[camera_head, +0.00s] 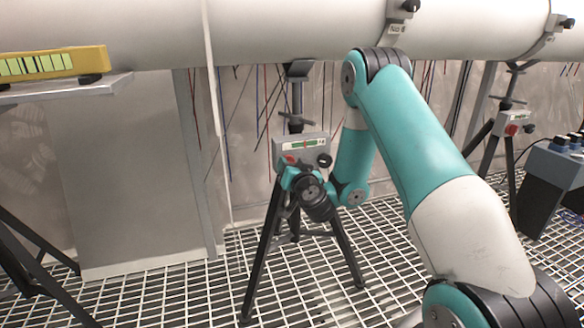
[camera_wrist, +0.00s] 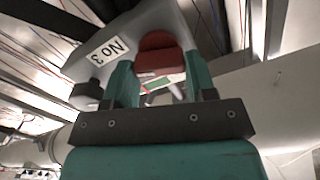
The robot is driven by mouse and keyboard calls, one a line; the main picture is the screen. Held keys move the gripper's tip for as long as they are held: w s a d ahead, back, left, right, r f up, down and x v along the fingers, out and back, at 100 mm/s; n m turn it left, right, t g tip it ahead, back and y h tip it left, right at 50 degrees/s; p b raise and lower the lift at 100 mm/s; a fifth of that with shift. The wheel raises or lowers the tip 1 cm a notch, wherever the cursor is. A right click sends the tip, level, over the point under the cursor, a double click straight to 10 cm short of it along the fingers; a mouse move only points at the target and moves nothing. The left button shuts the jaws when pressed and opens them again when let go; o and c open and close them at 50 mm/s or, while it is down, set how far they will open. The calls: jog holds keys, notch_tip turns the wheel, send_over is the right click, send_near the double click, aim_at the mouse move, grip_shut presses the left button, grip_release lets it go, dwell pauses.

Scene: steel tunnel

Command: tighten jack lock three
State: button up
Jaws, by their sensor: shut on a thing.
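A jack stands at the centre of the head view, with a grey box (camera_head: 308,146) on a black tripod under the big pipe. In the wrist view the box (camera_wrist: 110,52) bears the label "No 3". Its red knob (camera_head: 290,160) also shows in the wrist view (camera_wrist: 160,55), between the two teal fingers. My gripper (camera_head: 289,173) is shut on this knob from the front; it fills the lower part of the wrist view (camera_wrist: 158,78). A black knob (camera_head: 324,160) sits on the box's right; it shows at left in the wrist view (camera_wrist: 86,92). The fingers partly hide the red knob.
The pipe (camera_head: 290,30) runs across the top. Another jack with a red knob (camera_head: 512,129) stands at right, near a blue box (camera_head: 553,160). A yellow level (camera_head: 50,63) lies on a shelf (camera_head: 70,90) at left. Thin wires hang behind. The grating floor (camera_head: 190,295) is open in front.

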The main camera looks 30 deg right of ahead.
jog(key=m, duration=0.9)
jog(key=m+b, duration=0.1)
jog(key=m, duration=0.4)
jog(key=shift+s+d+f, duration=0.1)
jog(key=shift+d+f, duration=0.05)
jog(key=shift+f, duration=0.15)
dwell(0.3)
jog(key=o, duration=0.9)
jog(key=shift+o, duration=0.2)
